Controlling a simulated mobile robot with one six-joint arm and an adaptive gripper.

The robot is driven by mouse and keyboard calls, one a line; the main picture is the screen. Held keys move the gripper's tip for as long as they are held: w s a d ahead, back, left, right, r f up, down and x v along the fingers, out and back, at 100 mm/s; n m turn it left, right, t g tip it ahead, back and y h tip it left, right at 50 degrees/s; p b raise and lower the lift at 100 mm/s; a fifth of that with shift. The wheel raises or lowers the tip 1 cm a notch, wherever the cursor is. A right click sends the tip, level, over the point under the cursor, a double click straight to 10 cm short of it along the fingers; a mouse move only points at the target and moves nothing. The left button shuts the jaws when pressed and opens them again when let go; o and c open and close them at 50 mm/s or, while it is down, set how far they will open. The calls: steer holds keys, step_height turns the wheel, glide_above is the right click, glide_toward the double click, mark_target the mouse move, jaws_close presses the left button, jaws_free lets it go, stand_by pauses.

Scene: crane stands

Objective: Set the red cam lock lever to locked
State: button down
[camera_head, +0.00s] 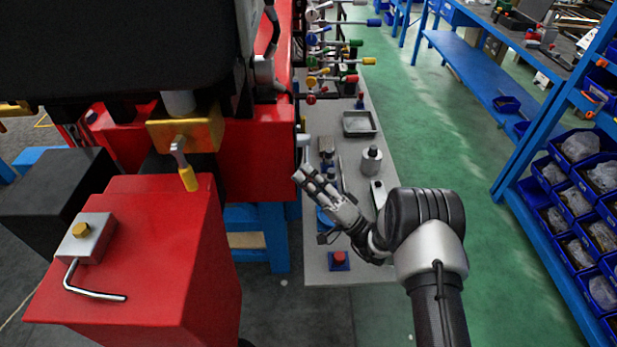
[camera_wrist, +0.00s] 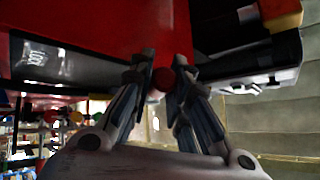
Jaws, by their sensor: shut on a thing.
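In the wrist view the red end of the cam lock lever (camera_wrist: 163,79) sits between the two fingertips of my gripper (camera_wrist: 161,85), which is closed on it. The rest of the lever is hidden there. In the head view my gripper (camera_head: 306,180) reaches up and left to the side of the red machine body, above the grey bench. A short grey metal part (camera_head: 303,148), probably the lever's shaft, stands out from that side just above the fingertips. The red grip is hidden by the fingers in the head view, and I cannot tell how far the lever is turned.
The grey bench (camera_head: 318,268) holds a tray (camera_head: 359,123), a metal cylinder (camera_head: 371,160) and a red button box (camera_head: 339,260). Several coloured-knob levers stand behind. A yellow-handled lever (camera_head: 187,178) is at left. Green floor at right is clear, before blue bin racks.

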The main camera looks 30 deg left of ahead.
steer(key=c, duration=1.5)
jaws_free()
steer(key=shift+r, duration=0.1)
